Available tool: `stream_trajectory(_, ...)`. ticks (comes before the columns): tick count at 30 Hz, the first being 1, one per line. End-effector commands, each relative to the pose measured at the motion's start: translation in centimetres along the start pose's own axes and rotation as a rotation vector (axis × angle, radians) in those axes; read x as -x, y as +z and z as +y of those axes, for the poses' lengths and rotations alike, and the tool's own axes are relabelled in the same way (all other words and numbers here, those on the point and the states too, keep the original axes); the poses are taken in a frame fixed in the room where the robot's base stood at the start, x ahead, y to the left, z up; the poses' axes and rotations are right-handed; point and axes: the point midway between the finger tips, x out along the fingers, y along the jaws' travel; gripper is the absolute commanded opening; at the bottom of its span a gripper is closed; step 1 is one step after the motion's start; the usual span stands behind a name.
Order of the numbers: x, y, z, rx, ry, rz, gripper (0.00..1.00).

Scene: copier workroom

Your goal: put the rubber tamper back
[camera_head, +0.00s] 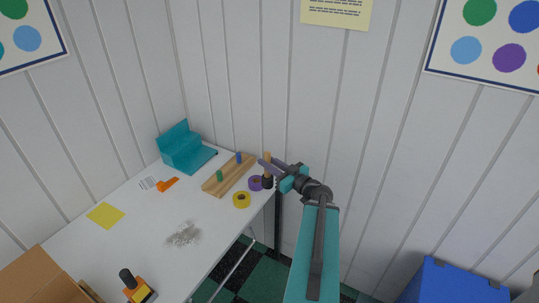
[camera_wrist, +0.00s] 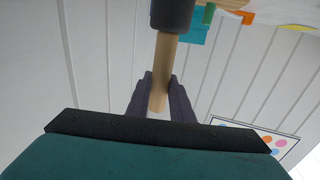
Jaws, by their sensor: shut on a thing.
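The rubber tamper has a light wooden handle (camera_wrist: 160,72) and a black rubber head (camera_head: 267,183). My gripper (camera_head: 268,166) is shut on the handle, at the table's far right corner. The tamper looks upright with its head down; whether the head touches the table or hangs just above it, I cannot tell. In the wrist view the dark fingers (camera_wrist: 161,98) are on both sides of the handle, and the black head (camera_wrist: 172,14) shows at the top edge. A wooden rack (camera_head: 229,175) with a green peg and a blue peg lies left of the tamper.
Purple tape (camera_head: 255,183) and yellow tape (camera_head: 241,200) lie beside the tamper on the white table (camera_head: 150,212). A teal stand (camera_head: 184,150), orange tool (camera_head: 168,184), yellow sheet (camera_head: 105,215) and clear bag (camera_head: 183,235) are farther left. A blue bin (camera_head: 450,284) stands at lower right.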

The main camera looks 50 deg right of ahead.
Motion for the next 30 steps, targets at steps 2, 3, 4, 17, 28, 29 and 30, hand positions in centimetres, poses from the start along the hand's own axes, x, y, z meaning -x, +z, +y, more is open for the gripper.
stream_trajectory(2,-0.1,0.3,0.1,0.002,-0.001,0.002,0.0)
stream_trajectory(3,-0.2,0.3,0.2,0.002,-0.001,0.002,0.0)
stream_trajectory(4,-0.2,0.3,0.2,0.001,-0.001,0.003,0.0)
stream_trajectory(17,-0.7,0.4,0.8,0.001,0.001,0.003,0.0)
stream_trajectory(28,-1.0,0.3,1.1,0.001,0.003,0.003,0.0)
stream_trajectory(29,-1.1,0.3,1.1,0.001,0.003,0.003,0.0)
stream_trajectory(30,-1.1,0.3,1.2,0.002,0.003,0.003,0.0)
